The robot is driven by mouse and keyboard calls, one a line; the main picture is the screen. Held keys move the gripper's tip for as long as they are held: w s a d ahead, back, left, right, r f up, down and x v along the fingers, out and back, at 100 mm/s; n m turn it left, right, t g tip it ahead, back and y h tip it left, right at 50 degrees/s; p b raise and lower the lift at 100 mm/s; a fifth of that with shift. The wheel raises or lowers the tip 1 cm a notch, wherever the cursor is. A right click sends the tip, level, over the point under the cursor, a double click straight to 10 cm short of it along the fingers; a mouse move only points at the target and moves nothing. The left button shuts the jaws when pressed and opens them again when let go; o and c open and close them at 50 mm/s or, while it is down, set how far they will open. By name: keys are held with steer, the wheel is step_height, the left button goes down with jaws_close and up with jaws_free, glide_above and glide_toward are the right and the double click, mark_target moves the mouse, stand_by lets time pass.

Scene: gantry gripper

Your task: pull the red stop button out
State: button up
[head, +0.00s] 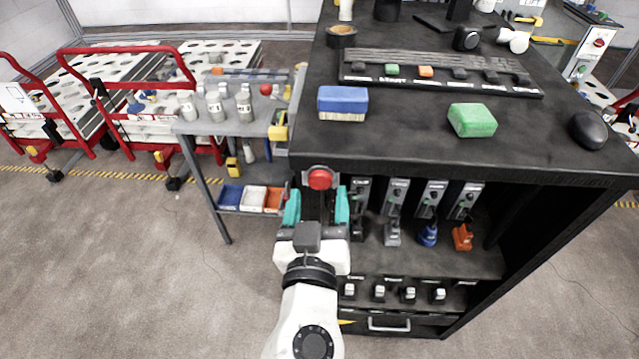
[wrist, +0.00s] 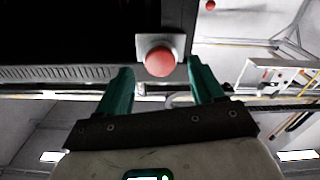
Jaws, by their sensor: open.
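The red stop button (head: 320,179) is a round red knob on a light square plate, at the front left edge of the black workbench (head: 390,150). In the wrist view the red stop button (wrist: 159,62) stands out from its pale plate, between and beyond the fingertips. My gripper (head: 317,195) is open, with its two teal fingers to the left and right of the button's line. My gripper also shows in the wrist view (wrist: 160,80). Nothing is between the fingers, and I see no contact with the button. How far the button stands out is hard to tell.
Below are shelves with several tools and a drawer handle (head: 389,325). A grey side table (head: 235,128) with bottles stands at left. The floor at front left is clear.

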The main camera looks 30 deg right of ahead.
mark_target(320, 181)
steer(key=shift+x, duration=1.3)
steer(key=shift+c, duration=0.2)
jaws_close()
